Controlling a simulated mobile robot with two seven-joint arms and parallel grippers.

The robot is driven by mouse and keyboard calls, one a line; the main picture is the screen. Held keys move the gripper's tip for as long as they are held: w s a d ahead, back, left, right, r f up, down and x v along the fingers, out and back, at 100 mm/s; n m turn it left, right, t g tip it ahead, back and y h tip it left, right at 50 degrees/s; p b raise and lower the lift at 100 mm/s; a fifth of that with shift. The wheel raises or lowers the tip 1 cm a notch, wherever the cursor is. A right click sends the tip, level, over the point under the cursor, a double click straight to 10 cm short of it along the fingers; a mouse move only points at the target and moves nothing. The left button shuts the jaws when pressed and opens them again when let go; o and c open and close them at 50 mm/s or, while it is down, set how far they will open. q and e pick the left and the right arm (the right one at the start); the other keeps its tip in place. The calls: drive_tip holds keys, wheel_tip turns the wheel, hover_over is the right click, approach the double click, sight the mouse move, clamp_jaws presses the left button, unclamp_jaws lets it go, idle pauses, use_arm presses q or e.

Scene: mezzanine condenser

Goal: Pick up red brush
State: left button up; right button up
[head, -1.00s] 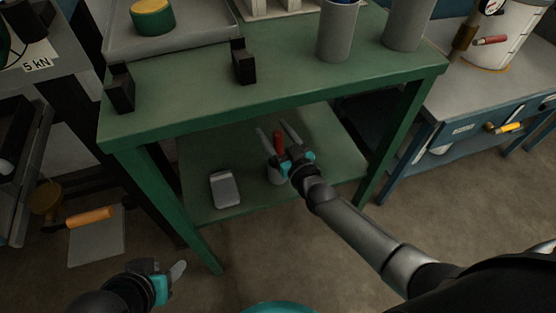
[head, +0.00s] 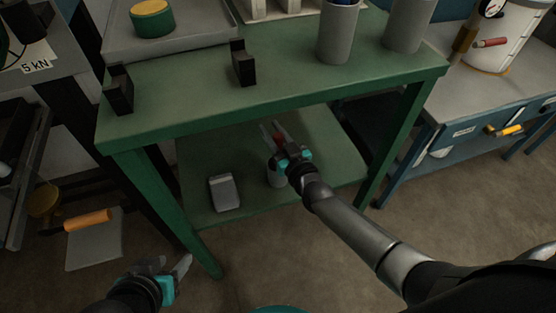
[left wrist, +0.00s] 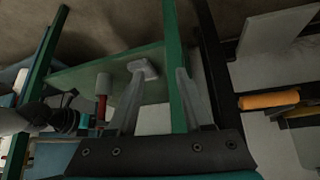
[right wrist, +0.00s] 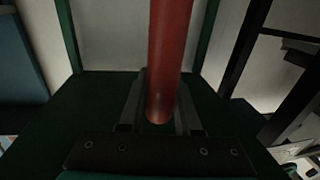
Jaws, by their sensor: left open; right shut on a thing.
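The red brush shows as a red handle between the fingers of my right gripper in the right wrist view (right wrist: 168,65). In the head view only a small red bit (head: 279,139) of it shows. My right gripper (head: 273,134) is shut on it above the lower green shelf. In the left wrist view the red handle (left wrist: 101,108) lines up with the pale cylinder (left wrist: 103,83). My left gripper (head: 172,263) is open and empty, low at the left, outside the table.
The green table's top (head: 190,87) overhangs the lower shelf (head: 235,205), with a leg (head: 365,180) near my right arm. A grey box-like object (head: 224,192) lies on the shelf to the left. Grey cylinders (head: 338,35) and black blocks (head: 243,65) stand on top.

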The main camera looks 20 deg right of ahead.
clamp_jaws()
use_arm(q)
drive_tip(key=shift+a, duration=0.1)
use_arm(e)
drive_tip(key=shift+r, duration=0.15)
